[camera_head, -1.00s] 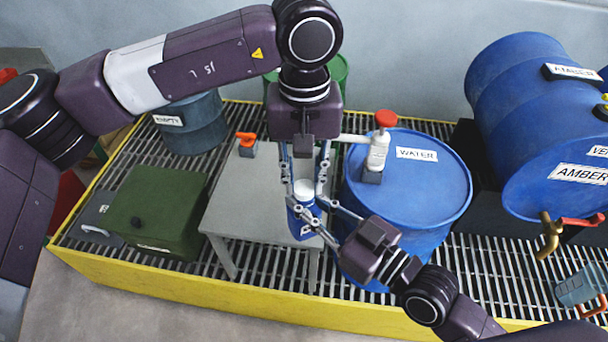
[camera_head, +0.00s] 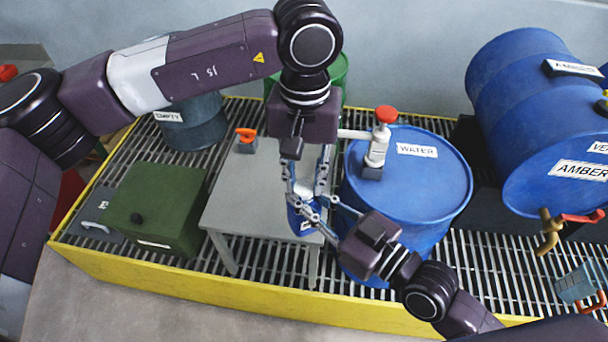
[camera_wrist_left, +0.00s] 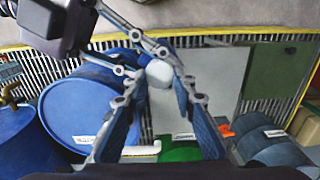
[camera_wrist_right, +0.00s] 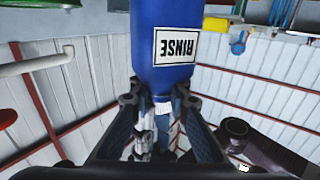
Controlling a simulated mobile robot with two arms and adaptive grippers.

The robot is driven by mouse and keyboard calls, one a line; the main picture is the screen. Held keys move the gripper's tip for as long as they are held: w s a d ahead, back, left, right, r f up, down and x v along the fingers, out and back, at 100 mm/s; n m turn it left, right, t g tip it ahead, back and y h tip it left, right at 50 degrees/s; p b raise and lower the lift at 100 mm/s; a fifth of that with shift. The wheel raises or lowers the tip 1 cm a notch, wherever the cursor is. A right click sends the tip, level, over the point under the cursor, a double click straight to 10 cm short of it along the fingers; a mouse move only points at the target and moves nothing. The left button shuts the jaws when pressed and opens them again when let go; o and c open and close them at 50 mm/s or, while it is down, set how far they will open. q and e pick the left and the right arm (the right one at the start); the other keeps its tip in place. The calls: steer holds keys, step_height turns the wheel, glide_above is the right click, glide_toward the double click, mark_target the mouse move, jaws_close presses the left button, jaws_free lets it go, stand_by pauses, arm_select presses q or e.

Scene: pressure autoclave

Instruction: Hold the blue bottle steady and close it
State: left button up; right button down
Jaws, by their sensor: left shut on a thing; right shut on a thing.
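The blue bottle (camera_head: 298,222) stands upright at the front of the grey table. Its RINSE label (camera_wrist_right: 177,46) shows upside down in the right wrist view, on the blue body (camera_wrist_right: 160,15). My right gripper (camera_head: 316,216) reaches in from the right and is shut on the bottle. My left gripper (camera_head: 306,188) points down from above, shut on the white cap (camera_wrist_left: 160,72) at the bottle's top. The ribbed cap also shows between the fingers in the right wrist view (camera_wrist_right: 162,112).
The grey table (camera_head: 240,205) stands on a grating with a yellow edge (camera_head: 200,287). Close on the right is the blue WATER drum (camera_head: 430,190) with a red-topped valve (camera_head: 380,140). A green box (camera_head: 155,210) is left. An orange-handled item (camera_head: 246,143) sits at the table's back.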

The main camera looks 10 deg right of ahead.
arm_select(q)
steer(key=m, duration=0.5)
steer(key=shift+m, duration=0.3)
steer(key=m, duration=0.5)
steer(key=shift+s+d, duration=0.1)
steer(key=shift+s, duration=0.05)
steer(key=o, duration=0.8)
steer(key=shift+r, duration=0.1)
steer(key=shift+r, duration=2.2)
steer(key=shift+c, duration=0.3)
